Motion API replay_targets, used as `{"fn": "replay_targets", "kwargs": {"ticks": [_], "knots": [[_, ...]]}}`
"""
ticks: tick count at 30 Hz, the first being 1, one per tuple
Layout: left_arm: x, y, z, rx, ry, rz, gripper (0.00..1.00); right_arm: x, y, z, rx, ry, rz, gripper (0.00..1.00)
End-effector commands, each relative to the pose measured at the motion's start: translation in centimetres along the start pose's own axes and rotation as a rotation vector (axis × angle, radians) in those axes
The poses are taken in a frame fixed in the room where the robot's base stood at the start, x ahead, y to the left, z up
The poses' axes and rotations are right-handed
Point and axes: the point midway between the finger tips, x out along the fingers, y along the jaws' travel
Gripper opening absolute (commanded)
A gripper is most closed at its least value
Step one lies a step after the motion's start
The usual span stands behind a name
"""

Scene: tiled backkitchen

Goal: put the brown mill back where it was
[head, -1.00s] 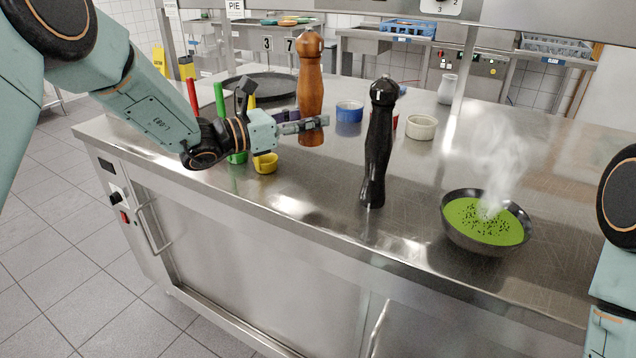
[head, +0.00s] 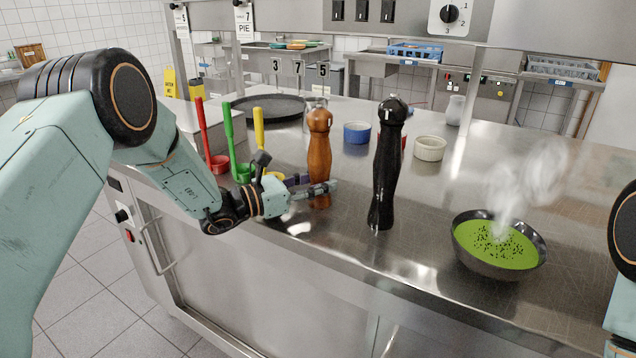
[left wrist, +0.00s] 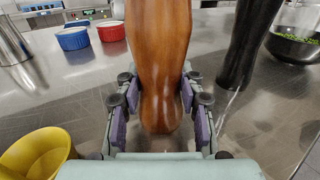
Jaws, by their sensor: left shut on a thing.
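The brown mill (head: 319,148) is a tall wooden pepper mill, upright, beside the yellow ladle. My left gripper (head: 316,188) is shut around its lower part. In the left wrist view the mill (left wrist: 157,60) stands between the two purple-padded fingers (left wrist: 158,125). Its base is low, at or just above the steel counter (head: 345,250); I cannot tell whether it touches. My right gripper is out of view; only part of my right arm shows at the right edge.
A black mill (head: 386,165) stands close to the right, and a bowl of steaming green soup (head: 490,272) farther right. Red (head: 205,140), green (head: 231,145) and yellow (head: 259,130) ladles are to the left. Blue (head: 357,134) and cream (head: 430,150) ramekins stand behind.

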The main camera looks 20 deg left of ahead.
Motion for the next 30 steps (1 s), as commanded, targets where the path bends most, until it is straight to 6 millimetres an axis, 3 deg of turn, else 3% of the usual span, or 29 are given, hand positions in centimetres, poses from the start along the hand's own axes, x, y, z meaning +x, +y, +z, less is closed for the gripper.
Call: {"fn": "replay_targets", "kwargs": {"ticks": [7, 8, 15, 29, 30], "knots": [[-0.02, 0.03, -0.45, 0.001, -0.002, 0.0, 0.0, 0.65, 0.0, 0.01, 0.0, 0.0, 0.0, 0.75], [-0.03, 0.01, -0.5, -0.001, 0.0, 0.0, 0.39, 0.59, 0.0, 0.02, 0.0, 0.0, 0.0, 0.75], [-0.04, 0.01, -0.4, 0.0, 0.0, 0.0, 0.6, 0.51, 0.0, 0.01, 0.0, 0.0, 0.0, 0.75], [-0.04, 0.02, 0.32, 0.0, 0.0, 0.001, 0.6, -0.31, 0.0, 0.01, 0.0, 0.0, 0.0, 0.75], [-0.89, 0.2, 0.2, -0.003, -0.001, 0.005, 0.6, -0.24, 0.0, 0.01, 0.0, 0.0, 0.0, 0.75]]}}
